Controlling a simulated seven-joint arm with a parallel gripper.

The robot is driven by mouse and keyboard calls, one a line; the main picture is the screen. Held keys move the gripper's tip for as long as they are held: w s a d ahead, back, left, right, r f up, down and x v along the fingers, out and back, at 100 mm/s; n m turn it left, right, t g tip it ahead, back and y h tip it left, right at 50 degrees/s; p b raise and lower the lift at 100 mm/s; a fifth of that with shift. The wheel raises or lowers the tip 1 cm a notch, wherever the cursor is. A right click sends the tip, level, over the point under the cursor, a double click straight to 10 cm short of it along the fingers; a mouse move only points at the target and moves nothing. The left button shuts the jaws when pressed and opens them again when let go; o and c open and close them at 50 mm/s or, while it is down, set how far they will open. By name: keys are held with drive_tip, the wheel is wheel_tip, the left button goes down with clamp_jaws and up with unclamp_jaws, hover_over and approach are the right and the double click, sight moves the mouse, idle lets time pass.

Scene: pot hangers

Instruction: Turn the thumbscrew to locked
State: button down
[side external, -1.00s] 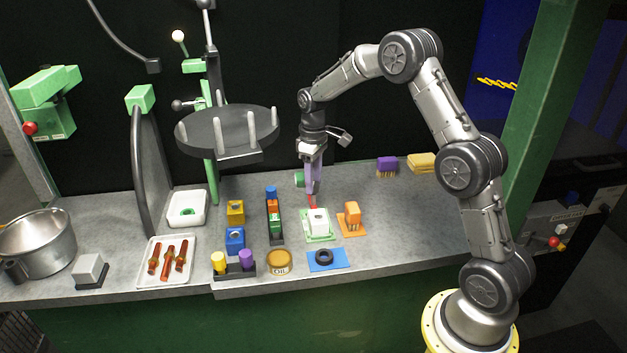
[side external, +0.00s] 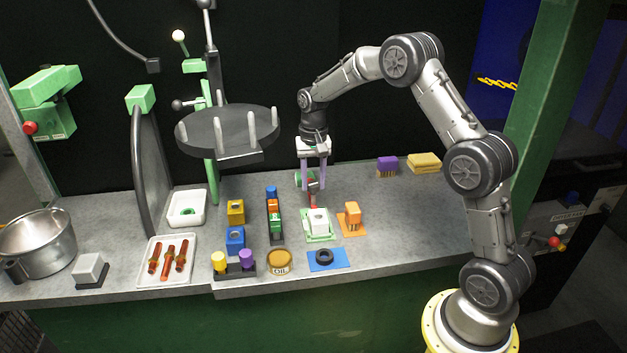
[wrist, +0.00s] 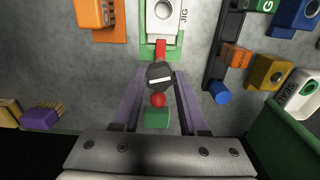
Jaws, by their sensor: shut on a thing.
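The thumbscrew (wrist: 160,74) is a dark knob with a white line across its top. In the wrist view the line runs nearly level across the picture. A red bar (wrist: 160,48) extends from it towards the white jig block (wrist: 163,14), and a red ball (wrist: 157,100) and a green block (wrist: 157,117) lie on its other side. My gripper (wrist: 161,76) points down with its purple fingers on either side of the knob, shut on it. In the side view my gripper (side external: 314,187) is low at the bench, behind the jig block (side external: 318,222); the knob is hard to make out there.
An orange block (side external: 352,213) stands right of the jig, and a rack of coloured blocks (side external: 275,222) stands left. A dark round pegged plate (side external: 228,130) overhangs the bench to the left.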

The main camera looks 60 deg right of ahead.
sight(313, 184)
drive_tip(key=m, duration=0.5)
drive_tip(key=shift+r, duration=0.1)
idle(0.7)
drive_tip(key=shift+c, duration=2.2)
unclamp_jaws()
wheel_tip(313, 184, up, 14)
